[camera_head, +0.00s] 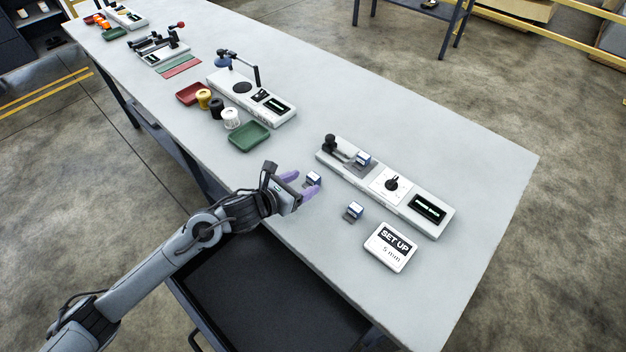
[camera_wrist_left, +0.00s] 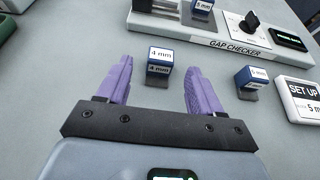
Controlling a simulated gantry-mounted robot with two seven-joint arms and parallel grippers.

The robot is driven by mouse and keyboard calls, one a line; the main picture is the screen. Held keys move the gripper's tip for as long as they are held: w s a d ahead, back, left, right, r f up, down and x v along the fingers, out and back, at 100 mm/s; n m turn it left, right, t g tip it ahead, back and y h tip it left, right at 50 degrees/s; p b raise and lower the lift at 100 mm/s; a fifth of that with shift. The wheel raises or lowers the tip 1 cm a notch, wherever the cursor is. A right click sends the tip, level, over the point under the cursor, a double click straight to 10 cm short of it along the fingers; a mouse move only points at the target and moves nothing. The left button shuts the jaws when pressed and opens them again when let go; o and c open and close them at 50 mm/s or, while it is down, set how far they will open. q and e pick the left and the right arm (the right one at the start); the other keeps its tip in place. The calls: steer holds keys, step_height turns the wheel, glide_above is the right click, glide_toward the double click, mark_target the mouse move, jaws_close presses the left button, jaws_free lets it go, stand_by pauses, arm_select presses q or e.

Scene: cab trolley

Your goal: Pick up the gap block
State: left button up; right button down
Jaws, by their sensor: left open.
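My left gripper (camera_head: 302,183) is open, with its purple fingers low over the table. In the left wrist view a small blue-and-white gap block (camera_wrist_left: 159,62) marked 4 mm shows between the open fingertips (camera_wrist_left: 159,75); I see no contact. It also shows in the head view (camera_head: 314,179), partly behind a finger. A second gap block (camera_head: 354,210), marked 5 mm in the left wrist view (camera_wrist_left: 252,77), stands apart to the right. A third block (camera_head: 362,159) sits on the gap checker (camera_head: 410,215). A sign (camera_head: 390,247) reads SET UP 5 mm. My right gripper is not in view.
The gap checker lies just behind the loose blocks, with a black knob (camera_head: 392,183) and a display. A green tray (camera_head: 249,137), spools and other devices stand farther left on the table (camera_head: 440,130). The table's near right corner is clear.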

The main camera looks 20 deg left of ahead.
mark_target(310, 179)
arm_select(q)
steer(key=shift+b+x, duration=0.3)
steer(key=shift+x, duration=1.95)
steer(key=shift+r, duration=0.1)
steer(key=shift+c, duration=0.2)
steer(key=c, duration=1.1)
steer(key=shift+o, duration=0.2)
steer(key=shift+r, duration=0.1)
